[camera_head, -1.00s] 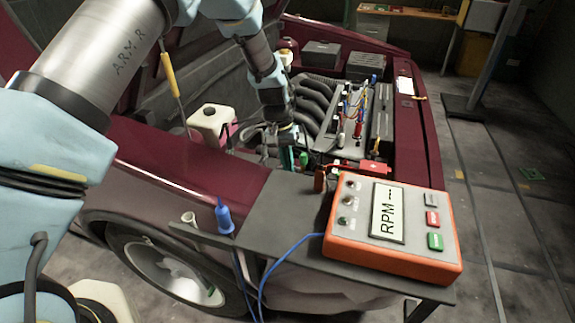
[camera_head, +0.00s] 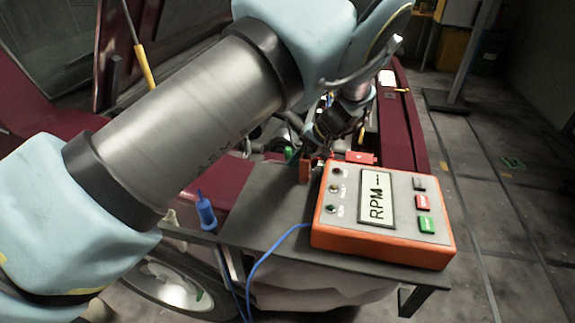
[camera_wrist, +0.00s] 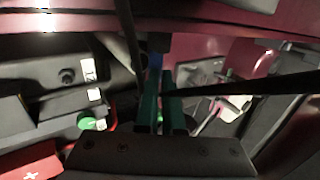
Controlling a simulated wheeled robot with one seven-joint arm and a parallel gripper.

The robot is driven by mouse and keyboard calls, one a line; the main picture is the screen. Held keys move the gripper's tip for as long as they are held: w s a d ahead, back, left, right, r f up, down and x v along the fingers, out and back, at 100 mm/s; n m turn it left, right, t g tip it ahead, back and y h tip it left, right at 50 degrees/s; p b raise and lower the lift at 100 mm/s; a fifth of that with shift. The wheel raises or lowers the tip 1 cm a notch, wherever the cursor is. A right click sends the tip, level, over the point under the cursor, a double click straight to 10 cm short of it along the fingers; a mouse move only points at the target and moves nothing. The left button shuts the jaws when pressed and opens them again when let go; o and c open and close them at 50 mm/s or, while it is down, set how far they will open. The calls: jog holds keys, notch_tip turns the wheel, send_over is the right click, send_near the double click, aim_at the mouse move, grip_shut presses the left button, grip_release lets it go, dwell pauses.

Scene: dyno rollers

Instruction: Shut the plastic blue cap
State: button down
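My gripper (camera_wrist: 162,110) shows in the wrist view as two teal fingers close together, with a narrow dark gap between them. I cannot tell whether they are open or shut. A small blue patch (camera_wrist: 155,64) shows just beyond the fingertips; I cannot tell whether it is the blue cap or whether it is touched. In the head view my arm crosses the engine bay, and the gripper end is dark and partly hidden behind the tester's shelf area. No blue cap can be clearly made out there.
An orange RPM tester (camera_head: 383,215) sits on a dark shelf (camera_head: 268,205). A blue pointed probe (camera_head: 205,212) with a blue cable stands at its left. A red box (camera_wrist: 30,162) and a green cap (camera_wrist: 90,122) are left of my fingers. A pale part (camera_wrist: 235,103) is at right.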

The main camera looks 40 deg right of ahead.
jog(key=shift+s+d+f+t+y+b, duration=0.4)
jog(key=shift+s+t+y+b, duration=0.15)
jog(key=shift+t+b, duration=0.25)
jog(key=c, duration=1)
grip_release()
jog(key=shift+c, duration=0.2)
jog(key=b+v, duration=0.3)
jog(key=v, duration=0.7)
jog(key=shift+s+r, duration=0.3)
jog(key=shift+s, duration=0.05)
